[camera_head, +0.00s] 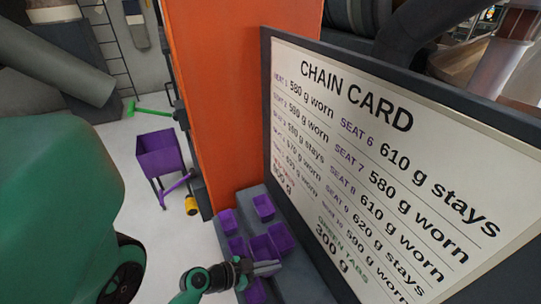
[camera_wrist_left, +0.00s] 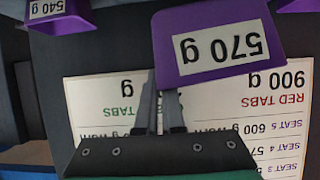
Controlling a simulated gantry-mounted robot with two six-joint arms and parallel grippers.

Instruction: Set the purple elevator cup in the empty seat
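Several purple cups stand clustered low in the head view, among them one at the back (camera_head: 263,207), one at the left (camera_head: 228,222) and one at the right (camera_head: 280,237). My left gripper (camera_head: 268,267) is beside the near cups. In the left wrist view a purple cup labelled 570 g (camera_wrist_left: 220,40) lies directly ahead of the left fingers (camera_wrist_left: 159,100). The fingers are close together at its left edge; the cup covers part of the right finger, so a grip is unclear. Another cup (camera_wrist_left: 58,14) reads 540 g. I cannot make out an empty seat. My right gripper is out of view.
A large chain card (camera_head: 385,165) stands close to the right of the cups, listing seats and weights. An orange column (camera_head: 235,90) rises behind.

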